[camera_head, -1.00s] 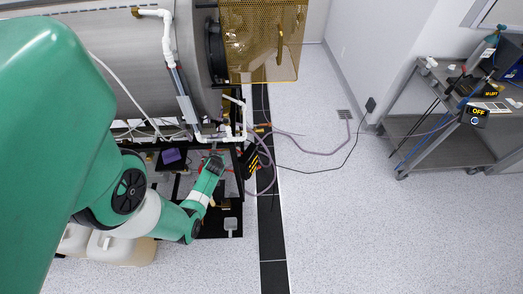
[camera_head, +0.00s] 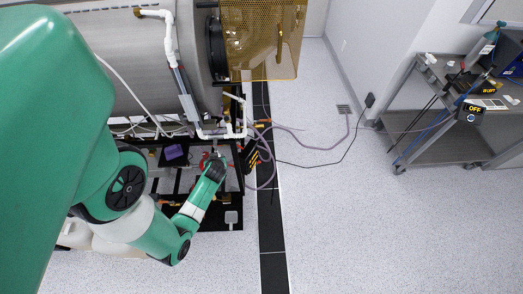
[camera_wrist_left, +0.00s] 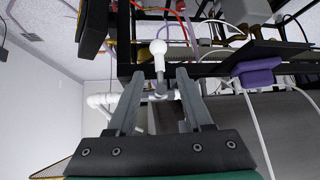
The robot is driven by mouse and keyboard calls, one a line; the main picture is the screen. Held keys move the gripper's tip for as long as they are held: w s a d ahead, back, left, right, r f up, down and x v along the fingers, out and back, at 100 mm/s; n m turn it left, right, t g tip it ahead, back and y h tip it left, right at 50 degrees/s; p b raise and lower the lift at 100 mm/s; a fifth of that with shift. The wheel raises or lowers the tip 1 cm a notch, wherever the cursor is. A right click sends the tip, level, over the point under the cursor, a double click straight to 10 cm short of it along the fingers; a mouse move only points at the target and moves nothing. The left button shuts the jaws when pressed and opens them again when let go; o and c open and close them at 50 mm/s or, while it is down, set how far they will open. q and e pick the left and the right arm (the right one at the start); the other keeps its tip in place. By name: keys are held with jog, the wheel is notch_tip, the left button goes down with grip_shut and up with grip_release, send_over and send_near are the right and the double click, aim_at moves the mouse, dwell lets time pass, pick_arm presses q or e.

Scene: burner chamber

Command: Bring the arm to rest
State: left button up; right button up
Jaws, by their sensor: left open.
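My left arm, green and white, comes in from the left in the head view and bends up toward the black frame under the chamber. My left gripper (camera_head: 217,157) is at that frame, small and partly hidden by its own wrist. In the left wrist view the gripper (camera_wrist_left: 158,74) has its two grey fingers apart. A white round-ended fitting (camera_wrist_left: 158,50) with a grey stem shows between and beyond the fingertips. I cannot tell whether the fingers touch it. The right gripper is in neither view.
The steel chamber (camera_head: 110,75) with white pipes and an amber perforated panel (camera_head: 262,45) stands above the black frame (camera_head: 234,190). A purple block (camera_head: 173,154) is left of my gripper. Hoses lie on the floor. A grey cart (camera_head: 440,150) stands right; floor between is mostly clear.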

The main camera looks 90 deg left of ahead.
pick_arm(q)
jog(key=shift+v, duration=1.25)
